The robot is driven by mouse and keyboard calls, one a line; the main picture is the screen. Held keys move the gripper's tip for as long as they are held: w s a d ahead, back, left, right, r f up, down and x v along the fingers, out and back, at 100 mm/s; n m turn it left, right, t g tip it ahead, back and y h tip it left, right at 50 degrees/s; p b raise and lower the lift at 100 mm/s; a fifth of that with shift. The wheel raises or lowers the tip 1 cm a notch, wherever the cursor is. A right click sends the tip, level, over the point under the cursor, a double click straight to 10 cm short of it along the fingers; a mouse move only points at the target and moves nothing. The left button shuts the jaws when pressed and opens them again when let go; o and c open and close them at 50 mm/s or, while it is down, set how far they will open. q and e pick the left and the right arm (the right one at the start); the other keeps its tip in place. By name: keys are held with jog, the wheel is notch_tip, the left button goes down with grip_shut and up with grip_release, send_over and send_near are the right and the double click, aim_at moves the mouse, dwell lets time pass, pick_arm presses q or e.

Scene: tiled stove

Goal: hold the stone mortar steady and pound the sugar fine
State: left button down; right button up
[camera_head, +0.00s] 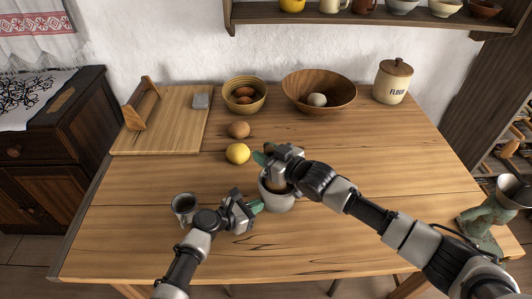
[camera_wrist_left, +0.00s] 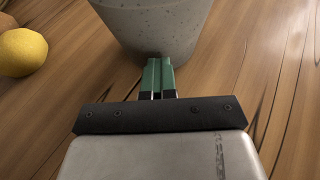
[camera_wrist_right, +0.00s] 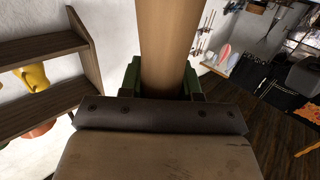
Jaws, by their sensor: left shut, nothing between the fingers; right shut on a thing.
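The grey speckled stone mortar (camera_head: 278,201) stands upright near the middle of the table. It fills the top of the left wrist view (camera_wrist_left: 155,25). My left gripper (camera_head: 256,207) is shut and empty, its green fingertips (camera_wrist_left: 158,78) close against the mortar's lower side; whether they touch I cannot tell. My right gripper (camera_head: 262,159) is above the mortar, shut on the wooden pestle, which shows as a pale brown shaft (camera_wrist_right: 168,45) between the green fingers in the right wrist view. The pestle's lower end is in the mortar's mouth. The sugar is hidden.
A metal cup (camera_head: 184,208) stands left of my left gripper. A lemon (camera_head: 238,153) and a brown egg-like item (camera_head: 239,130) lie behind the mortar. Bowls (camera_head: 319,91), a flour jar (camera_head: 392,82) and a board (camera_head: 165,120) are at the back.

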jog(key=shift+r, duration=0.95)
jog(key=shift+r, duration=4.7)
jog(key=shift+c, duration=0.2)
pick_arm(q)
jog(key=c, duration=1.4)
grip_release()
pick_arm(e)
jog(key=shift+d, duration=0.1)
pick_arm(q)
jog(key=shift+o, duration=0.2)
